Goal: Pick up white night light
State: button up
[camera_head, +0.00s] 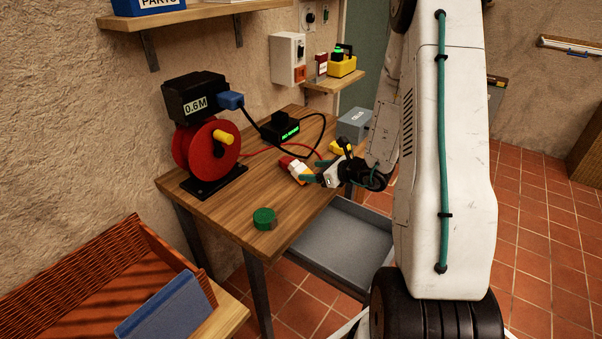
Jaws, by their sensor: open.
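A small white object with a red end (297,170), which looks like the white night light, lies on the wooden table (225,215) near its right side. One finger is on the near side and the other on the far side. I cannot tell whether they touch it. My gripper and wrist hide part of that end.
A red cable reel (207,146) stands at the table's back left. A black device with a green display (285,128), a grey box (354,124) and a green round piece (264,218) share the table. A grey open drawer (335,245) juts below the front edge.

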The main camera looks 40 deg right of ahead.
aim_at(302, 167)
jog(key=x, duration=0.5)
jog(key=shift+w+a+r, duration=0.15)
jog(key=shift+w, duration=0.2)
jog(key=c, duration=1.2)
jog(key=shift+o, duration=0.2)
jog(key=shift+r, duration=0.2)
